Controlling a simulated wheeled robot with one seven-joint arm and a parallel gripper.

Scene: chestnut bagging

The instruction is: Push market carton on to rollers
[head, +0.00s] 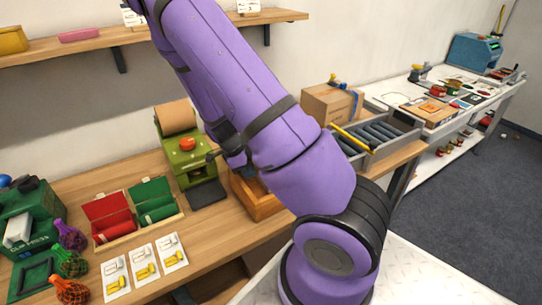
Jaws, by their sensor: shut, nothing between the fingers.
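The brown market carton (326,104) stands at the back of the bench by the wall, with small yellow and blue items at its top. The grey roller tray (408,141) with dark rollers (380,133) is just right of and in front of it. I cannot tell whether carton and tray touch. The carton's lower part is partly hidden. My purple arm crosses the middle of the view and leaves at the top left. My gripper is out of view.
A green machine (187,160) with a brown hopper and a wooden tray (262,207) stand left of my arm. Red and green rolls lie in a box (172,216), with cards and net bags nearby. A white table (505,93) is at right, with open floor (450,200) before it.

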